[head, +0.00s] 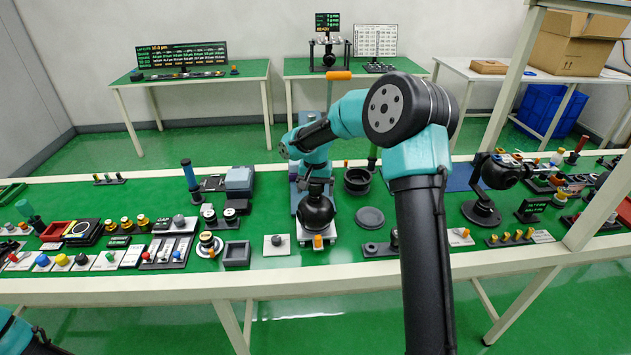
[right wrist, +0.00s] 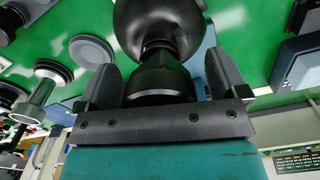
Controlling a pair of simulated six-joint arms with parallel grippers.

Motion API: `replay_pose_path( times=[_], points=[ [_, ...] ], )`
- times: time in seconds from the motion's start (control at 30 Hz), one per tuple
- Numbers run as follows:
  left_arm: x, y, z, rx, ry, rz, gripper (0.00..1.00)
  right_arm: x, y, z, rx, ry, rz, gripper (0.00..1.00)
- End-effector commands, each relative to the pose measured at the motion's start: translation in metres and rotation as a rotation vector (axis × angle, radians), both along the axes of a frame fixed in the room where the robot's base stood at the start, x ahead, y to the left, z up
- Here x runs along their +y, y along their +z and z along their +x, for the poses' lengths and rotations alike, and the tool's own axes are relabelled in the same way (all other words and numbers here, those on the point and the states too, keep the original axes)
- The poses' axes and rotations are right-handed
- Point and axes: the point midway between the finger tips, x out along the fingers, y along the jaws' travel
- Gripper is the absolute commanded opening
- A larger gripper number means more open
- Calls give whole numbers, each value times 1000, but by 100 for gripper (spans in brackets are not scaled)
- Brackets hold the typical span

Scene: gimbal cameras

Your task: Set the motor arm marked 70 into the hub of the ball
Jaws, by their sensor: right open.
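The black ball (head: 316,213) stands on a pale base at the middle of the bench. It also fills the top of the right wrist view (right wrist: 160,22). My right gripper (head: 316,187) points down just above the ball. In the right wrist view its two fingers (right wrist: 160,82) are apart, one on each side of a dark stepped collar (right wrist: 162,80) joined to the ball by a short neck. I cannot tell whether the fingers touch the collar. No mark 70 is legible, so I cannot tell which part is that motor arm. Only part of my left arm shows, at the lower left.
A round grey disc (head: 369,217) and a black round holder (head: 357,181) stand right of the ball. A square dark tray (head: 237,254) and a white plate with a knob (head: 277,245) lie to its left. A black camera-like device (head: 500,172) stands farther right.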

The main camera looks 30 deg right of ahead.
Motion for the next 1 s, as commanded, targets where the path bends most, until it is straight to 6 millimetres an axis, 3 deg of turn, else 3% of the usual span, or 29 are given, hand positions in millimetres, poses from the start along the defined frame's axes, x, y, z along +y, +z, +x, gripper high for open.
replay_pose_path(
  times=[0.27, 1.0],
  points=[
    [0, 0, 0, 0, 0, 0, 43, 0, 23, 1, -3, 0, -1, 92],
    [0, 0, 0, 0, 0, 0, 43, 0, 158, 1, -4, -1, 0, 92]
  ],
)
